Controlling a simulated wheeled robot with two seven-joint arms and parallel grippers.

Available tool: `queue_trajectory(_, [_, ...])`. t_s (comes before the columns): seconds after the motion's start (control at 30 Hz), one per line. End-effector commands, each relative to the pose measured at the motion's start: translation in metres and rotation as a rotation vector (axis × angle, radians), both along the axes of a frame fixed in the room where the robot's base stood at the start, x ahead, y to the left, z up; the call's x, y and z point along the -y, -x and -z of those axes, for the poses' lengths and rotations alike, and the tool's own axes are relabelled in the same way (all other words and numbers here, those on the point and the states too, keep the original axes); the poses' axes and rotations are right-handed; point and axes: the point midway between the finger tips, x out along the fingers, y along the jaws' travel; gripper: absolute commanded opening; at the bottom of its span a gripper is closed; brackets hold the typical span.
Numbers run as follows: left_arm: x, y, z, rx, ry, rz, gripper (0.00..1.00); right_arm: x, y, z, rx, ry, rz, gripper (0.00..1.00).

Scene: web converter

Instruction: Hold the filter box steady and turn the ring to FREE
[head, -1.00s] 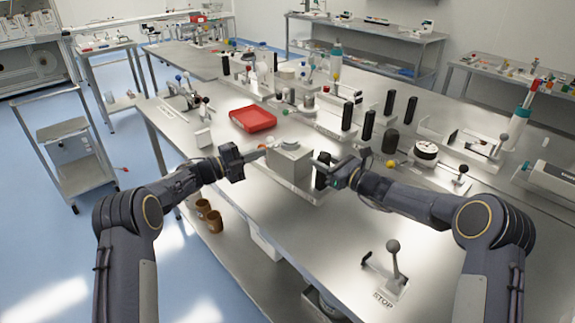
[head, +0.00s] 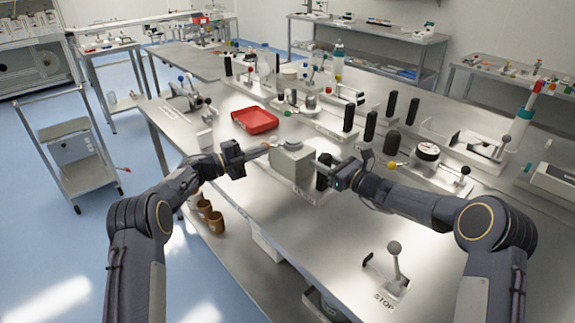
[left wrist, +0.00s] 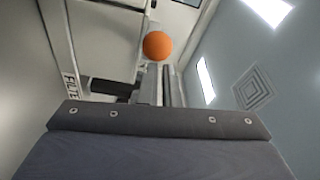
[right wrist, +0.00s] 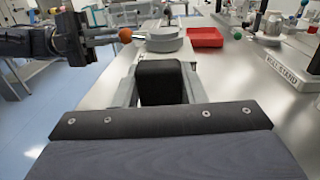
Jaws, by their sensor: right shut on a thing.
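The filter box (head: 293,163) is a grey block at the table's front edge, with a round ring (head: 292,144) on top. The ring also shows in the right wrist view (right wrist: 164,42). An orange ball (right wrist: 125,35) shows at its left, and in the left wrist view (left wrist: 157,45). My left gripper (head: 256,153) is left of the box, its fingertips close beside the ball. Its fingers look close together; whether they touch the ball is unclear. My right gripper (head: 326,172) is shut on a black handle (right wrist: 160,82) at the box's right side.
A red tray (head: 255,121) lies behind the box. Several black posts (head: 370,125) and fixtures stand behind and right. A stop lever (head: 395,262) stands at the front right. The table between it and the box is clear.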

Motion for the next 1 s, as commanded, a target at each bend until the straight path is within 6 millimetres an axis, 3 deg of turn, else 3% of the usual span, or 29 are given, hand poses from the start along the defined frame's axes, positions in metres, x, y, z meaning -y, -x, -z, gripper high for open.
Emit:
queue_trajectory(0.03, [-0.014, -0.004, 0.000, 0.001, -0.007, -0.036, 0.00, 0.005, 0.001, 0.014, -0.021, 0.016, 0.005, 0.00])
queue_trajectory(0.07, [-0.014, -0.003, -0.001, 0.001, -0.007, -0.036, 0.00, 0.005, 0.001, 0.014, -0.021, 0.016, 0.005, 0.00])
queue_trajectory(0.5, [0.006, 0.041, -0.009, 0.002, -0.001, -0.006, 0.00, 0.004, 0.001, 0.015, -0.021, 0.017, 0.005, 0.00])
queue_trajectory(1.0, [-0.079, 0.034, -0.002, 0.002, -0.002, -0.002, 0.00, 0.004, 0.001, 0.015, -0.021, 0.018, 0.005, 0.00])
